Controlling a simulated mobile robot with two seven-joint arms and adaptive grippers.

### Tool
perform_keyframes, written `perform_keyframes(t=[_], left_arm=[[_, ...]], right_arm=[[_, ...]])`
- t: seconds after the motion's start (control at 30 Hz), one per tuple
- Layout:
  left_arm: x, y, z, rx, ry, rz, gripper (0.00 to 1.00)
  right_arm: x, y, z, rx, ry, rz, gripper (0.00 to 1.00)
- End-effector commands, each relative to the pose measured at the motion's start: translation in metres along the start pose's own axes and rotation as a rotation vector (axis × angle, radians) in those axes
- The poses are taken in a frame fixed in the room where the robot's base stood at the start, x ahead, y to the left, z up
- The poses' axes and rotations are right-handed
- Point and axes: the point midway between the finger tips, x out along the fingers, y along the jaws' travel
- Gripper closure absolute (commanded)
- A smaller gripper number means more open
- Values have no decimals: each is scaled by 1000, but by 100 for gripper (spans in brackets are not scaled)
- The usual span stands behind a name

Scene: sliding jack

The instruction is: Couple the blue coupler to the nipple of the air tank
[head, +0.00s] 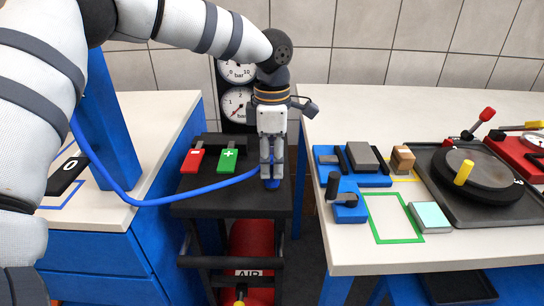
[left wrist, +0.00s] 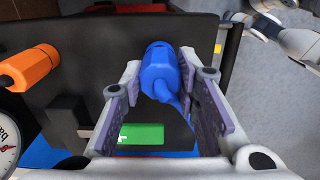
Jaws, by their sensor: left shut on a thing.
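My left gripper (head: 271,172) points down over the black cart and is shut on the blue coupler (head: 271,184). In the left wrist view the blue coupler (left wrist: 160,72) sits between the finger pads, with the blue hose bending away from it. In the head view the blue hose (head: 150,199) runs left from the coupler in a sagging loop. The red air tank (head: 250,242) stands below the cart's top, partly hidden, with a brass fitting (head: 240,295) at the bottom edge. I cannot make out the nipple clearly. My right gripper is not in view.
Red minus (head: 193,160) and green plus (head: 228,160) buttons sit on the black cart (head: 195,206). Two gauges stand behind. An orange part (left wrist: 28,67) shows in the left wrist view. The right bench (head: 350,255) carries blue fixtures, blocks and a turntable.

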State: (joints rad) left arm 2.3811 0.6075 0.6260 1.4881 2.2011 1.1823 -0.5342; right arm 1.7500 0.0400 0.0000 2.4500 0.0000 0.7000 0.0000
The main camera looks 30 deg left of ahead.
Motion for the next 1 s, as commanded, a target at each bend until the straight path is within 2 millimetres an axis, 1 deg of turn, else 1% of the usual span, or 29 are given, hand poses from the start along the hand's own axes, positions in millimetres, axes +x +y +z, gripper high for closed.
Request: perform_keyframes(t=[0.1,0.23,0.67,1.0], left_arm=[[3,0,0,0,0,-1,100],[1,0,0,0,-1,1,100],[-20,0,0,0,-3,2,100],[-20,0,0,0,-1,0,100]], right_arm=[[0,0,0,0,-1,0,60],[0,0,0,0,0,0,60],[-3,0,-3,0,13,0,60],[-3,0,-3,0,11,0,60]])
